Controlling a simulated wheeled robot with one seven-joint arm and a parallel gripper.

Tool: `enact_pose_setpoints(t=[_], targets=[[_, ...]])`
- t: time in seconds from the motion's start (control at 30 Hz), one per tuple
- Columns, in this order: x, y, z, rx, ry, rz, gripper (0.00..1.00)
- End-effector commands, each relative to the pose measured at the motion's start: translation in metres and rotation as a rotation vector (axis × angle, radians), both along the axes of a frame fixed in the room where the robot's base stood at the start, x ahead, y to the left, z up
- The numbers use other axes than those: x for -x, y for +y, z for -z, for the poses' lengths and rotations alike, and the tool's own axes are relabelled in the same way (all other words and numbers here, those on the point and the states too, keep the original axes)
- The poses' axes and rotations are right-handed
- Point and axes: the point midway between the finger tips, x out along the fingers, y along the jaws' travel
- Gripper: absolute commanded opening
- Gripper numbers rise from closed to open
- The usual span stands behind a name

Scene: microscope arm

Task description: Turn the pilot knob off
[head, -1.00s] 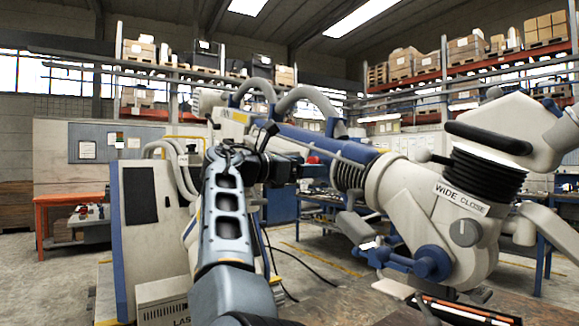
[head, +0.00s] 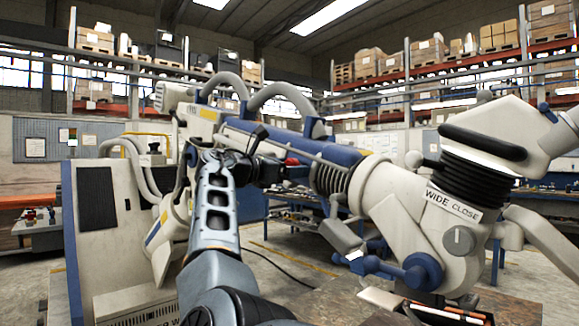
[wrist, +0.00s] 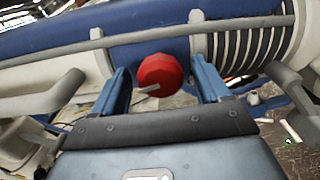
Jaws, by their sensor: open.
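A round red knob (wrist: 161,73) with a small pale pointer shows in the wrist view, against the underside of the blue arm tube. My gripper (wrist: 159,66) is open, with one blue finger on each side of the knob in the picture. No finger visibly touches it, and I cannot tell how deep the knob lies between them. In the head view a bit of red (head: 292,161) shows beside my dark gripper (head: 272,172). A grey dial (head: 459,240) sits under a "WIDE CLOSE" label at the right. No pilot label is readable.
The microscope arm's blue tube (head: 270,138) runs just above my gripper, with a thin rail along it. A ribbed black bellows (head: 330,180) is to the right. The white cabinet (head: 120,230) stands at the left. A blue workbench and shelves are behind.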

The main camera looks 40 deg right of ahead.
Motion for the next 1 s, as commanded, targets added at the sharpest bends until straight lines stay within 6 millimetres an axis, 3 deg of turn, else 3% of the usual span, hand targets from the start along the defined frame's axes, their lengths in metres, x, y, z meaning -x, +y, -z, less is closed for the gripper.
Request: enact_pose_setpoints(t=[0.3,0.87,1.0], targets=[[-0.0001,-0.0038,0.0001,0.001,0.0,0.0,0.76],[-0.0001,-0.0035,0.0002,0.001,0.0,0.0,0.23],[-0.0001,-0.0036,0.0002,0.001,-0.003,0.0,0.21]])
